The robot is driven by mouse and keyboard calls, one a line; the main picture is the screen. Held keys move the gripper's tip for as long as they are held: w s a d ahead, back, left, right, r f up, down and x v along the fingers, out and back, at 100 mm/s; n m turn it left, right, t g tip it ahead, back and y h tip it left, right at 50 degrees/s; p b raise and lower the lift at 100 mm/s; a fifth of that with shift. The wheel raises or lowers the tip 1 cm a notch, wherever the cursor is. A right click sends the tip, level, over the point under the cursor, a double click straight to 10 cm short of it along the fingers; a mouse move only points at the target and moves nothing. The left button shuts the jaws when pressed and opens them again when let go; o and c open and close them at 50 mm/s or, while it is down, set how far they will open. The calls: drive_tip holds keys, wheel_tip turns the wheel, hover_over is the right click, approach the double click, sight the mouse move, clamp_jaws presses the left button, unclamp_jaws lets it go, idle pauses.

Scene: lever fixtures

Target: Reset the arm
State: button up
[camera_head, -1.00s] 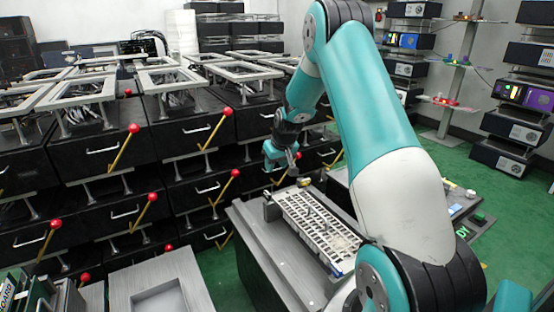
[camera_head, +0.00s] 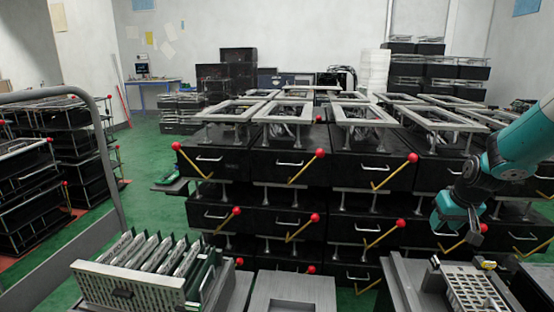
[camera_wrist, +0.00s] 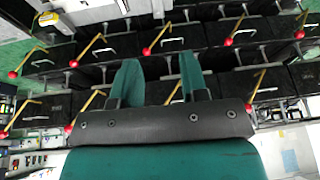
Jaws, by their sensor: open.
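My arm comes in from the right edge of the head view. My gripper (camera_head: 462,232) hangs at the end of it, in front of the right part of the stacked black lever units (camera_head: 345,150). In the wrist view my gripper (camera_wrist: 160,75) shows two green fingers spread apart with nothing between them. The units carry yellow levers with red ball knobs, such as the upper middle lever (camera_head: 305,168). Beyond the fingers, the wrist view shows several of these levers, one of them near the left finger (camera_wrist: 92,50). No knob is between the fingers.
A grey rack of upright boards (camera_head: 150,268) stands front left, beside a grey recessed tray (camera_head: 290,296). A white slotted tray (camera_head: 474,292) lies below my gripper. More black racks (camera_head: 30,190) stand far left behind a grey rail (camera_head: 105,150). Green floor between is free.

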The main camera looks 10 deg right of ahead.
drive_tip(key=s+a+r+n+y, duration=0.1)
drive_tip(key=s+a+r+n, duration=0.2)
drive_tip(key=a, duration=0.5)
drive_tip(key=s+a+r+g+y, duration=0.1)
drive_tip(key=s+a+r, duration=0.3)
drive_tip(key=a, duration=0.4)
drive_tip(key=s+a+r+n+y, duration=0.1)
drive_tip(key=s+a+r+n, duration=0.2)
drive_tip(key=a, duration=0.5)
drive_tip(key=s+a+r+n+g, duration=0.1)
drive_tip(key=s+a, duration=0.2)
drive_tip(key=s, duration=0.4)
drive_tip(key=s+a+r+n+g+y, duration=0.1)
drive_tip(key=s+a, duration=0.3)
drive_tip(key=s, duration=0.3)
drive_tip(key=s+a+r+n+g, duration=0.1)
drive_tip(key=s+a, duration=0.2)
drive_tip(key=s, duration=0.4)
wheel_tip(320, 180, up, 17)
drive_tip(key=p, duration=1.7)
drive_tip(key=shift+w, duration=0.2)
